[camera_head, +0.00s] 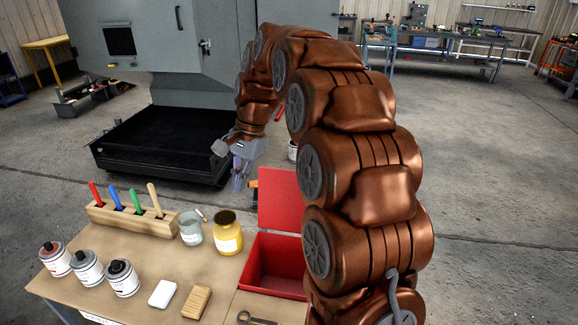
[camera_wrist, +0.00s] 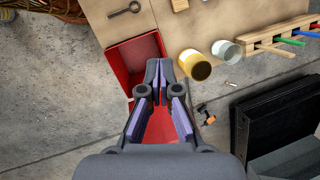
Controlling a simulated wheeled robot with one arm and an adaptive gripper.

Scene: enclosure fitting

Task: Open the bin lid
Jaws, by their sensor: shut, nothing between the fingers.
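The red bin (camera_head: 262,270) stands at the right end of the workbench, and its inside shows from above. Its red lid (camera_head: 280,203) is raised at the far edge, standing open. In the wrist view the bin (camera_wrist: 122,65) lies beyond my fingertips, and red of the lid (camera_wrist: 160,127) shows between my finger links. My gripper (camera_head: 239,184) hangs to the left of and behind the raised lid in the head view. Its fingertips (camera_wrist: 158,68) are together with nothing between them. I cannot tell whether it touches the lid.
A yellow jar (camera_head: 227,236) and a glass jar (camera_head: 190,229) stand left of the bin. A wooden rack (camera_head: 130,219) holds several coloured handles. Several cans, a white block (camera_head: 162,294) and a brush (camera_head: 196,303) are on the workbench (camera_head: 150,260). A black tray (camera_head: 165,145) lies beyond.

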